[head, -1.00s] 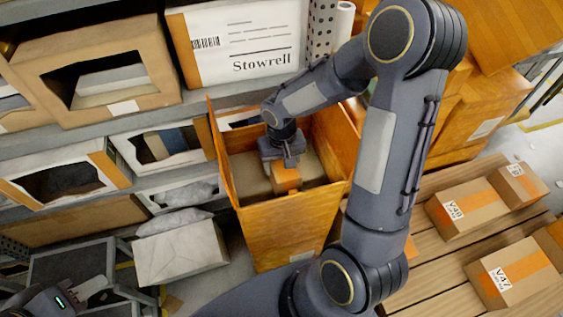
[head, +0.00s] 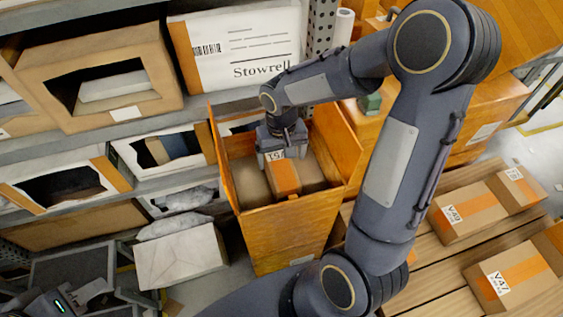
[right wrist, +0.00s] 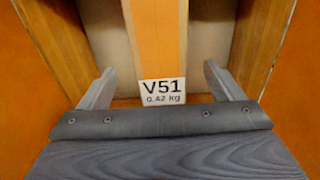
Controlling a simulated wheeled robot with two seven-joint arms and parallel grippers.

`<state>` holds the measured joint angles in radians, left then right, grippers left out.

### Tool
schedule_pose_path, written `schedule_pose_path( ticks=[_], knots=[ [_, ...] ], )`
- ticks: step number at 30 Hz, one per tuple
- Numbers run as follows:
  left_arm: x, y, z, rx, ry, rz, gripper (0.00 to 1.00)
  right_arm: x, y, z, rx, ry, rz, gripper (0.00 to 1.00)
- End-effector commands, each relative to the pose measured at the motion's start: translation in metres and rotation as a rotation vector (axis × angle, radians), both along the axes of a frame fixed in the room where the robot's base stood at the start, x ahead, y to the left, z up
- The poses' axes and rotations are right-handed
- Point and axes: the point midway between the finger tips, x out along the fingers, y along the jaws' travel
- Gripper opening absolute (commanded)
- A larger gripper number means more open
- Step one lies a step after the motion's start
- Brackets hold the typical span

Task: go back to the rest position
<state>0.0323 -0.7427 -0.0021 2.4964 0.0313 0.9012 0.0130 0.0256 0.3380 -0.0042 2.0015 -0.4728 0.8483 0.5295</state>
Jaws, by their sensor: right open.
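My right gripper (head: 282,160) is inside the top of a tall orange bin, by the label end of a carton marked V51 (head: 284,179). In the right wrist view the open fingers (right wrist: 157,80) stand apart, one to each side of the carton (right wrist: 158,35), with a gap on both sides. The V51 label faces the gripper. The carton lies on other brown cartons in the orange bin (head: 290,232). My left gripper (head: 72,301) is at the lower left corner of the head view, partly cut off, and its jaw state is unclear.
Grey shelving with open-fronted boxes (head: 98,75) and a white Stowrell box (head: 240,52) stands behind and left of the bin. The bin walls closely surround my right gripper. Labelled cartons (head: 462,212) lie on a wooden pallet (head: 432,281) at the right.

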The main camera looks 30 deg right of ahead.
Motion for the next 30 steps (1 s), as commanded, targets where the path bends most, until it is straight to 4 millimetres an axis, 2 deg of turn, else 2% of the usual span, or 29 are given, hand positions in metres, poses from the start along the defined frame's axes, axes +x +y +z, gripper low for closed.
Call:
schedule_pose_path(
  ticks=[3, 13, 15, 17, 20, 24, 27, 30],
  knots=[
    [0.0, 0.0, 0.003, 0.0, 0.0, 0.0, 0.36, 0.001, 0.0, 0.015, 0.001, -0.002, 0.0, 0.87],
    [0.0, 0.0, 0.004, 0.0, 0.0, 0.0, 0.36, -0.001, 0.0, 0.021, 0.001, -0.002, -0.001, 0.87],
    [0.0, 0.0, 0.007, 0.0, 0.0, 0.0, 0.36, -0.004, -0.001, 0.03, 0.009, -0.013, -0.002, 0.87],
    [0.0, 0.0, 0.013, 0.0, 0.0, 0.0, 0.36, -0.011, -0.001, 0.046, 0.024, -0.033, -0.003, 0.87],
    [0.0, 0.0, 0.027, 0.0, 0.0, 0.0, 0.36, -0.032, -0.001, 0.084, 0.067, -0.09, -0.002, 0.87],
    [0.0, 0.0, 0.049, 0.0, 0.0, 0.0, 0.36, -0.074, 0.004, 0.14, 0.148, -0.202, 0.009, 0.87],
    [0.0, 0.0, 0.063, 0.0, 0.0, 0.0, 0.36, -0.104, 0.012, 0.171, 0.202, -0.289, 0.025, 0.87],
    [0.0, 0.0, 0.075, 0.0, 0.0, 0.0, 0.36, -0.129, 0.021, 0.192, 0.247, -0.374, 0.045, 0.87]
  ],
)
